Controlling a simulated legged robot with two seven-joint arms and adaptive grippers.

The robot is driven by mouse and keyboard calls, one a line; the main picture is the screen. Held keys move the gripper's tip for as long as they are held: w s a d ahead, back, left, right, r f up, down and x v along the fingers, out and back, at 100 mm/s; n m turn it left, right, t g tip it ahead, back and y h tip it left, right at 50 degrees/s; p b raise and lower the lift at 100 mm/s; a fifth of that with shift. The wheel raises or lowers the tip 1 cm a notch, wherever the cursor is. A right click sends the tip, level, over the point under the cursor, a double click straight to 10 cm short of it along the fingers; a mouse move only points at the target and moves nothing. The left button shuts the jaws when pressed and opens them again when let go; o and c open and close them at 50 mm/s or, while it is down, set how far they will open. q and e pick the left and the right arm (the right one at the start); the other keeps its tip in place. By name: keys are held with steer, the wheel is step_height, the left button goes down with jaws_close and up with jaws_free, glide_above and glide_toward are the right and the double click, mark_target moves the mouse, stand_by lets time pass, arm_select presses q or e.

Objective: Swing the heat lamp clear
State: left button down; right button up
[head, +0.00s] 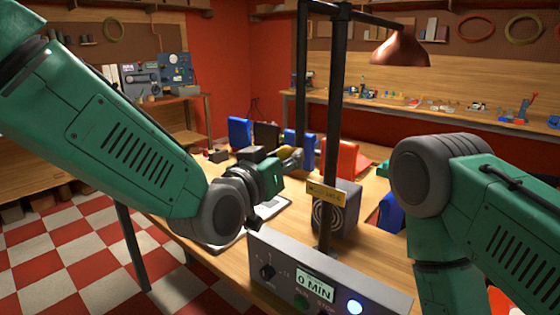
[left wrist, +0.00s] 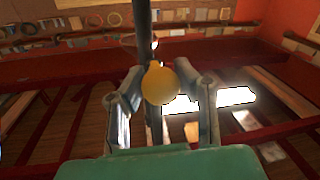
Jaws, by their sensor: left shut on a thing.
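The heat lamp has a copper shade (head: 400,50) that hangs at the upper right from a black arm. The arm runs to a dark upright post (head: 336,115) with a yellow tag behind the control box. A second dark rod (head: 301,85) hangs down left of the post. My left gripper (head: 292,160) is near the lower end of this rod, over the table. In the left wrist view, its fingers are shut on a round yellow knob (left wrist: 161,84) in front of a dark rod. My right arm shows at the right, but its gripper is out of view.
A grey control box (head: 325,280) reading 0 MIN stands at the front. A grey block with a round grille (head: 336,210) stands behind it. Blue, black and red bins (head: 340,158) line the table's far side. A workbench (head: 460,108) runs along the back wall.

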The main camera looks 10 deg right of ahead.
arm_select(q)
steer(key=shift+s+d+r+y, duration=0.1)
steer(key=shift+s+d+y, duration=0.05)
steer(key=shift+y, duration=0.15)
steer(key=c, duration=1.1)
jaws_free()
steer(key=shift+c, duration=0.2)
steer(key=shift+d, duration=0.1)
steer(key=shift+s+a, duration=0.25)
steer(key=shift+a, duration=0.05)
steer(key=v, duration=1.1)
steer(key=shift+f, duration=0.25)
